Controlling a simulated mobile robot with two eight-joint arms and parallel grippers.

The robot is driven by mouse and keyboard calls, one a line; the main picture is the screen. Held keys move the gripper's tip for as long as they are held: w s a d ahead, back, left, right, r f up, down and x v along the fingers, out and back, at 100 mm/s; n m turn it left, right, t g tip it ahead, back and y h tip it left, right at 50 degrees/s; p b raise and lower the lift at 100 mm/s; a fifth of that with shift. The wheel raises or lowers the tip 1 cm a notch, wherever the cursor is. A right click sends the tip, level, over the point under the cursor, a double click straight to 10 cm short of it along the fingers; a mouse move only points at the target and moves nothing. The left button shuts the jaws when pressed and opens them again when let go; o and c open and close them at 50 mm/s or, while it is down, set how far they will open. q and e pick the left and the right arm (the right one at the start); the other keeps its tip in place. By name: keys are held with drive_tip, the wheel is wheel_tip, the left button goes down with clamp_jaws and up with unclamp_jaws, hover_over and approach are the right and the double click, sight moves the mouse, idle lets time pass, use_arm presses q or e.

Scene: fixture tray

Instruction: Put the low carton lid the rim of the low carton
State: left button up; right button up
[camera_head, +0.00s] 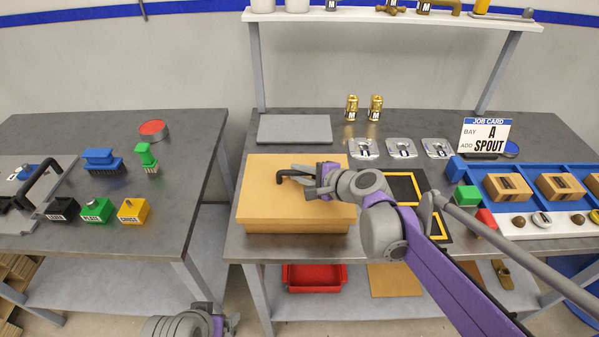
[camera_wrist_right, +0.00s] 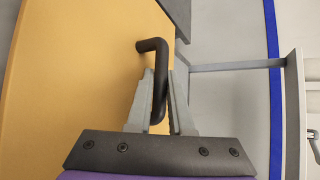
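The low carton lid (camera_head: 262,182) is a flat tan panel with a black bar handle (camera_head: 284,175). It lies over the low carton (camera_head: 296,227), whose tan front side shows below it; I cannot tell whether it touches the rim all round. My right gripper (camera_head: 308,177) is at the handle. In the right wrist view the fingers (camera_wrist_right: 161,100) close on both sides of the black handle (camera_wrist_right: 152,46), with the tan lid (camera_wrist_right: 70,80) beside it. My left gripper (camera_head: 225,322) shows only partly at the bottom edge, away from the carton, and its fingers are unclear.
A grey flat plate (camera_head: 295,129) lies behind the carton. Black yellow-edged pads (camera_head: 405,186) lie right of it, partly behind my right arm. A blue parts tray (camera_head: 478,171) is farther right. A left table (camera_head: 190,140) stands across a gap.

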drive_tip(key=o, duration=0.4)
drive_tip(key=shift+o, duration=0.2)
drive_tip(key=v, duration=1.2)
drive_tip(key=shift+r+p, duration=0.15)
drive_tip(key=shift+p, duration=0.25)
drive_tip(key=s+d+f+n+g+h, duration=0.2)
drive_tip(key=s+d+f+n+h, duration=0.2)
drive_tip(key=s+f+n, duration=0.3)
drive_tip(key=s+d+f+n+g+h, duration=0.2)
drive_tip(key=s+d+f+n+h, duration=0.3)
drive_tip(key=s+f, duration=0.5)
drive_tip(key=s+d+n, duration=0.1)
drive_tip(key=s+n, duration=0.1)
drive_tip(key=s, duration=0.3)
drive_tip(key=shift+s, duration=0.25)
drive_tip(key=shift+d, duration=0.1)
